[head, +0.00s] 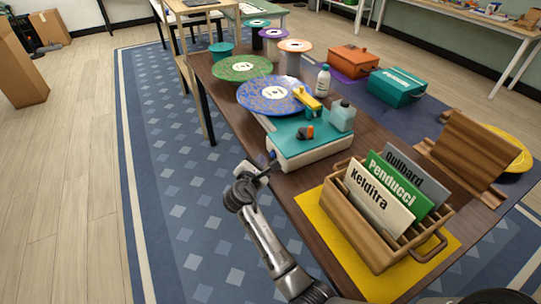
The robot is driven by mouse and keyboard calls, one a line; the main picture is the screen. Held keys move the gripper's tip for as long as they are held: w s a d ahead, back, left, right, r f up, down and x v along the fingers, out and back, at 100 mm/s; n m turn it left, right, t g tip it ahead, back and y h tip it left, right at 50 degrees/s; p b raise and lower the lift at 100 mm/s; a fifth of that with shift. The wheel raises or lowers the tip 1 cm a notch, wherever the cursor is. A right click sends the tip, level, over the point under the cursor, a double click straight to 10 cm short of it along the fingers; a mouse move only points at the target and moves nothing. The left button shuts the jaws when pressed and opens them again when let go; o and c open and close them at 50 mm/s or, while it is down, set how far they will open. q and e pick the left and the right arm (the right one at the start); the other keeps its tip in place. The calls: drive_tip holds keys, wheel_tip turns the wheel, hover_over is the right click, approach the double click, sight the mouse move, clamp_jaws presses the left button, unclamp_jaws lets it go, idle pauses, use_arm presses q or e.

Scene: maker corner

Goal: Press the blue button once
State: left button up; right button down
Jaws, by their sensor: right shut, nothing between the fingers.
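A device with a white body (309,158) and a teal top stands at the table's left edge. It carries a small orange and dark part (304,132). A small blue spot (272,155) at its left side may be the blue button; it is too small to be sure. My right gripper (267,166) is shut and empty, with its tips close beside that left side. I cannot tell whether the tips touch the device or button. My left gripper is not in view.
Behind the device are a blue patterned disc (262,97), a yellow piece (307,97) and a white bottle (323,81). A wooden rack (372,236) with labelled cards stands on a yellow mat to the right. The rug (190,215) left of the table is clear.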

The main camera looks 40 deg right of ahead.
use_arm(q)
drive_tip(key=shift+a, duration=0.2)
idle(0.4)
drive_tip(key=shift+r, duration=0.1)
use_arm(e)
drive_tip(key=shift+s+d+p, duration=0.15)
drive_tip(key=shift+d+p, duration=0.25)
drive_tip(key=shift+p, duration=0.25)
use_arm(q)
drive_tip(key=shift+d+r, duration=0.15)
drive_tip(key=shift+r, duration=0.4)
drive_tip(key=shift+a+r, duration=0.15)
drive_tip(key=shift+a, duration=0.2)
use_arm(e)
drive_tip(key=shift+d, duration=0.1)
